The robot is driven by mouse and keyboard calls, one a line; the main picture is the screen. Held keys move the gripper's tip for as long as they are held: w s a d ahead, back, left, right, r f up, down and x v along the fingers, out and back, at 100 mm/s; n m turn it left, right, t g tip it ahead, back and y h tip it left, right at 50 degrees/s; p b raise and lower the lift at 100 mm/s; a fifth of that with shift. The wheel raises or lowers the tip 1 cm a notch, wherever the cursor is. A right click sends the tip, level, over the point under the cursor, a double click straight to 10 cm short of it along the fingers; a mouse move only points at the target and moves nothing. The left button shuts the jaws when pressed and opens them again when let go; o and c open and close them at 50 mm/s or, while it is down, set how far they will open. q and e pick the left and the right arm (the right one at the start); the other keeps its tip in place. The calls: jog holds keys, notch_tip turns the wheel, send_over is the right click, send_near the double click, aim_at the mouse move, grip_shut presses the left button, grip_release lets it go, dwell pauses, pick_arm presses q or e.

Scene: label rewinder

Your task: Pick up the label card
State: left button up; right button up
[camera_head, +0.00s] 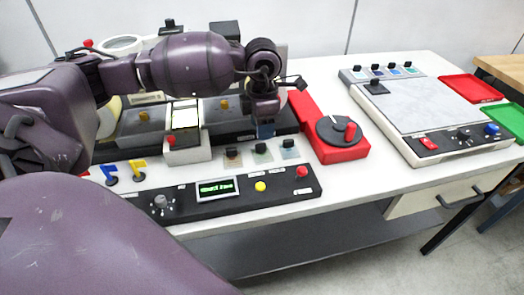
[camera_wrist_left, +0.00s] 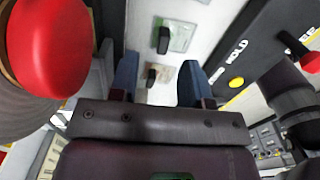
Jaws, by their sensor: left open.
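Three small cards with dark grips lie in a row on the white bench behind the control panel: a brown card (camera_head: 232,161), a green card (camera_head: 262,157) and a pale blue card (camera_head: 289,153). I cannot tell which is the label card. My left gripper (camera_head: 265,131) points down just behind this row, its fingers dark blue. In the wrist view the left gripper (camera_wrist_left: 158,80) is open. I see no contact. My right gripper is not in view.
The black control panel (camera_head: 225,206) runs along the front edge. A red base with a rotary knob (camera_head: 345,153) stands right of the cards. A grey-topped unit (camera_head: 425,105) and red (camera_head: 470,88) and green (camera_head: 512,118) trays are farther right.

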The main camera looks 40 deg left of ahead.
aim_at(262, 151)
pick_arm(q)
jog(key=shift+w+d+f, duration=0.1)
jog(key=shift+d+f, duration=0.1)
jog(key=shift+f, duration=1.25)
jog(key=shift+d+f, duration=0.15)
jog(key=shift+f, duration=1.3)
jog(key=shift+c, duration=0.2)
jog(key=shift+r, duration=0.1)
grip_shut()
